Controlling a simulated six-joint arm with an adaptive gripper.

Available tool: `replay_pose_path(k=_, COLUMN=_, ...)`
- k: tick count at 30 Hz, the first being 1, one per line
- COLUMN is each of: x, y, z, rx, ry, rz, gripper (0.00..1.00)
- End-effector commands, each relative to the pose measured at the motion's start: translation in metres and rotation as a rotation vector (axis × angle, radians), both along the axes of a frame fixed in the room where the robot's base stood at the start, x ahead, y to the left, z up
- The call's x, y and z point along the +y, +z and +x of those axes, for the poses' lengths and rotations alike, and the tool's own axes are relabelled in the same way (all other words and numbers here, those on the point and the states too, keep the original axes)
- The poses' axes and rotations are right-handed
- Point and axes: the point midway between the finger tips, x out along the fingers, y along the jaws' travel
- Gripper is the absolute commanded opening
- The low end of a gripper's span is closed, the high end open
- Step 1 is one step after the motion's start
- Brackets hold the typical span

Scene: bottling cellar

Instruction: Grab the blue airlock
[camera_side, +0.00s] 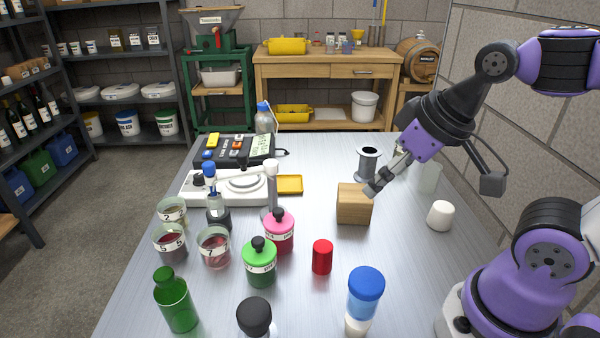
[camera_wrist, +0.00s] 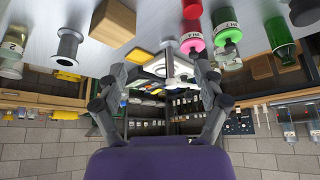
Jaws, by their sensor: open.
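A blue cylinder with a clear-blue lower body and a white foot (camera_side: 365,290) stands upright at the front right of the table; it looks like the blue airlock. I do not make it out in the wrist view. My gripper (camera_side: 381,178) is above the table by the wooden block (camera_side: 354,207), well behind the airlock and apart from it. In the wrist view my gripper (camera_wrist: 160,85) has its two fingers wide apart with nothing held between them. In the side view I cannot tell whether a fingertip touches the block.
A red cylinder (camera_side: 322,257), pink bottle (camera_side: 279,234) and green bottle (camera_side: 261,265) stand left of the airlock. A black-topped item (camera_side: 254,317) is at the front edge. A white stopper (camera_side: 441,215) and metal spool (camera_side: 367,165) are near the block. Table between block and airlock is clear.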

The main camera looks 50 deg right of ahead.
Motion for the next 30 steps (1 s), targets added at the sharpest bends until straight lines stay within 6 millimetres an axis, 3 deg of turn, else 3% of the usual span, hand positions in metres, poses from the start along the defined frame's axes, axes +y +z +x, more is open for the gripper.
replay_pose_path(k=7, x=0.0, y=-0.003, z=0.001, rx=0.018, ry=-0.012, rz=0.011, gripper=0.81)
replay_pose_path(k=11, x=0.004, y=-0.02, z=0.004, rx=0.132, ry=-0.088, rz=0.089, gripper=0.81)
replay_pose_path(k=21, x=0.016, y=-0.096, z=0.001, rx=0.746, ry=-0.578, rz=0.581, gripper=0.81)
replay_pose_path(k=30, x=0.022, y=-0.125, z=-0.016, rx=1.247, ry=-0.934, rz=1.001, gripper=0.81)
